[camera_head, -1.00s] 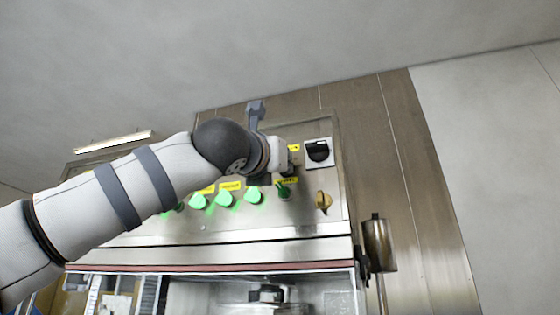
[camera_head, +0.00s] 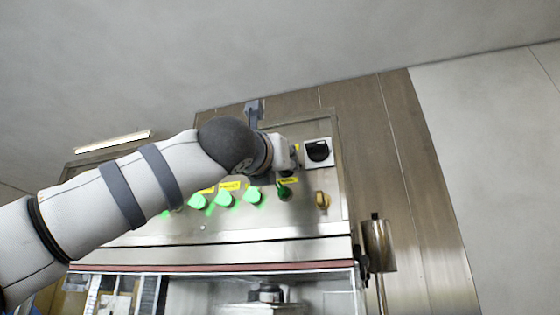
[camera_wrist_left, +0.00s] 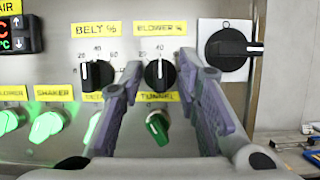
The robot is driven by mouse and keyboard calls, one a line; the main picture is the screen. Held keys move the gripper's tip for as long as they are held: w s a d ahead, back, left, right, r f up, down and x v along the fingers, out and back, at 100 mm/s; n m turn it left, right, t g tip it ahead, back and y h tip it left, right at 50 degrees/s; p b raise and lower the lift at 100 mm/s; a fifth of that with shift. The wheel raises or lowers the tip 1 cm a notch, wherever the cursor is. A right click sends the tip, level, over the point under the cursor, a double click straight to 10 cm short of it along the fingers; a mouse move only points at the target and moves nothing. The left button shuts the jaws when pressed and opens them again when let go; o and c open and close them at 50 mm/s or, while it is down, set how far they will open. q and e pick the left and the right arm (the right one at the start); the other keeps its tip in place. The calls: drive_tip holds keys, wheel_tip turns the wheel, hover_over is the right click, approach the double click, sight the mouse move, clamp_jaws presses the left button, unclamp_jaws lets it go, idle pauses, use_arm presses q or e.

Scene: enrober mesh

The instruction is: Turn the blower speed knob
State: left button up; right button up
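The blower speed knob (camera_wrist_left: 160,75) is a black round knob with a white pointer line, under a yellow "BLOWER %" label (camera_wrist_left: 160,28) in the left wrist view. Its pointer aims roughly straight up, near the 40 mark. My left gripper (camera_wrist_left: 159,66) is open, with one purple-grey finger on each side of this knob. I cannot tell whether either finger touches it. In the head view, the left gripper (camera_head: 288,153) is at the control panel (camera_head: 310,220), and my own wrist hides the knob. My right gripper is in neither view.
The black belt knob (camera_wrist_left: 97,75) sits close left of the left finger. A large black rotary switch (camera_wrist_left: 230,48) on a white plate is to the right. A green tunnel knob (camera_wrist_left: 158,125) is just below. Other green knobs (camera_wrist_left: 46,127) line the panel's lower left.

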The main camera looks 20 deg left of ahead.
use_arm(q)
drive_tip(key=v, duration=1.2)
